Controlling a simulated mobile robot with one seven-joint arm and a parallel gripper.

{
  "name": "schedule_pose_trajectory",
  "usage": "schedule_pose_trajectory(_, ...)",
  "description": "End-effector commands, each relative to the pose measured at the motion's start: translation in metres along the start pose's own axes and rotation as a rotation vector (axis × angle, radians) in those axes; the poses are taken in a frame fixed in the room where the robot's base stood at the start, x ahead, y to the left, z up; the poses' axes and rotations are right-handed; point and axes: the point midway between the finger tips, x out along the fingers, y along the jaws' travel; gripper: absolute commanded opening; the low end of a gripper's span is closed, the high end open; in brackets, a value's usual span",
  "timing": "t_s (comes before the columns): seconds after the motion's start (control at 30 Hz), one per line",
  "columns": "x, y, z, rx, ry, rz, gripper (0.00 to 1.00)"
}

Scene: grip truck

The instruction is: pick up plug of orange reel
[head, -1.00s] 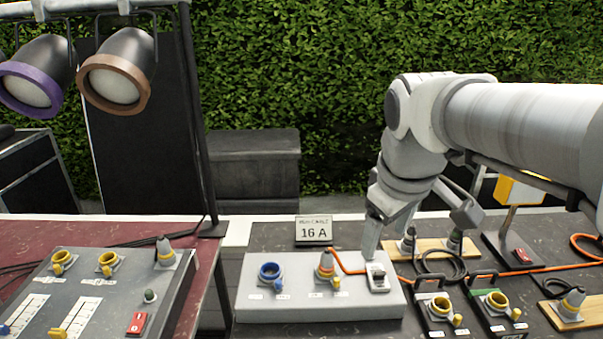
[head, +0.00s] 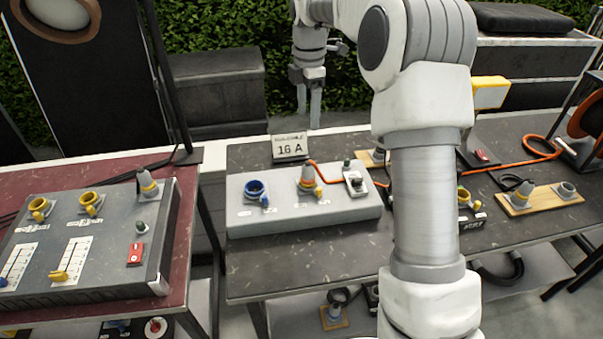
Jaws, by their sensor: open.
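The orange reel (head: 590,115) stands at the right edge, partly cut off. Its orange cable (head: 482,168) runs left along the table, passes behind my arm and reaches the grey box (head: 290,214). There it appears to end at a grey plug with an orange-yellow band (head: 308,179), upright in the box's middle socket. My gripper (head: 308,110) hangs fingers down above and behind the box, near the 16 A sign. Its two fingers are apart with nothing between them, and it is clear of the plug.
The 16 A sign (head: 290,147) stands behind the box. A blue socket (head: 256,190) is left of the plug and a switch (head: 355,183) is right of it. My arm hides part of the table. A control panel (head: 88,240) sits on the red table at left.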

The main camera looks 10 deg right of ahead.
Motion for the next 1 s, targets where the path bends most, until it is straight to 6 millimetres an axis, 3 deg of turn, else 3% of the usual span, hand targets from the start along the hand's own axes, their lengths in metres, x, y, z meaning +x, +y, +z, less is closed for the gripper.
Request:
schedule_pose_trajectory(0.23, 0.025, 0.004, 0.002, -0.039, 0.007, -0.013, 0.76)
schedule_pose_trajectory(0.7, 0.118, 0.003, 0.001, -0.036, 0.007, -0.011, 0.76)
schedule_pose_trajectory(1.0, 0.142, 0.000, 0.002, -0.036, 0.007, -0.012, 0.76)
